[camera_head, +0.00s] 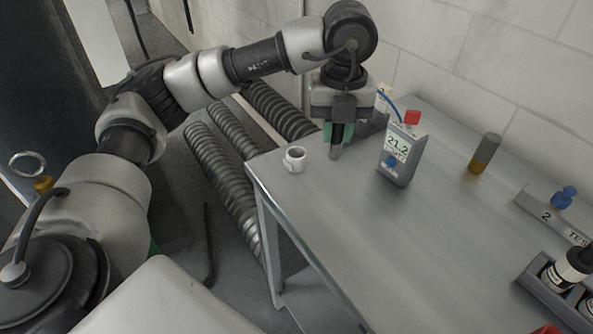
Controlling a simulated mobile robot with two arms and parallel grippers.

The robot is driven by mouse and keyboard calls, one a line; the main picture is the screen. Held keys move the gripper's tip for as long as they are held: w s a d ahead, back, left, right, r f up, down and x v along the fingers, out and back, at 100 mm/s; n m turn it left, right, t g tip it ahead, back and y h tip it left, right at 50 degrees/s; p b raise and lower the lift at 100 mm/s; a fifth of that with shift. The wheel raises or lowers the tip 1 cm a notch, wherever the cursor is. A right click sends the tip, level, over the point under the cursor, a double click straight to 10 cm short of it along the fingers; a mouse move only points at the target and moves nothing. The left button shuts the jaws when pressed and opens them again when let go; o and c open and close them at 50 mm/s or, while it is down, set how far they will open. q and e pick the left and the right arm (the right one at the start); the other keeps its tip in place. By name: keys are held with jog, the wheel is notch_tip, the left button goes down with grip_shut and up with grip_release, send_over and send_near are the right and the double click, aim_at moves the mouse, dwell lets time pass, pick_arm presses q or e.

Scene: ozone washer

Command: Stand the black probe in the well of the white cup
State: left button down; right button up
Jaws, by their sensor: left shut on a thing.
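The white cup (295,159) stands upright at the left corner of the grey table, its opening facing up. My left gripper (339,131), with green finger pads, points down over the table to the right of the cup. It is shut on the black probe (336,149), which hangs roughly upright between the fingers. The probe is apart from the cup, to its right. I cannot tell whether its lower tip touches the table. My right gripper is out of view.
A grey meter reading 21.2 (402,152), with a blue cable, stands just right of the gripper. A grey and amber cylinder (484,153) stands farther right. A rack (547,298) with bottles is at the lower right. The middle of the table (410,240) is clear.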

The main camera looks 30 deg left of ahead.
pick_arm(q)
jog(key=n, duration=0.3)
jog(key=n+b, duration=0.1)
jog(key=n, duration=0.1)
jog(key=shift+w+a+n, duration=0.15)
jog(key=shift+w+n, duration=0.1)
jog(key=shift+n, duration=0.35)
jog(key=shift+w+a, duration=0.1)
jog(key=shift+a, duration=0.1)
jog(key=p, duration=0.1)
send_over(296, 159)
jog(key=w+a, duration=0.1)
jog(key=w, duration=0.1)
notch_tip(296, 159, down, 7)
notch_tip(296, 159, down, 3)
jog(key=shift+s+a+n+p, duration=0.1)
jog(key=shift+n+p, duration=0.2)
jog(key=shift+p, duration=0.2)
jog(key=shift+f, duration=0.45)
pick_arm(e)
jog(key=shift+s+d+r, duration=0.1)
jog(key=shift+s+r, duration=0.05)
pick_arm(q)
jog(key=shift+f, duration=0.1)
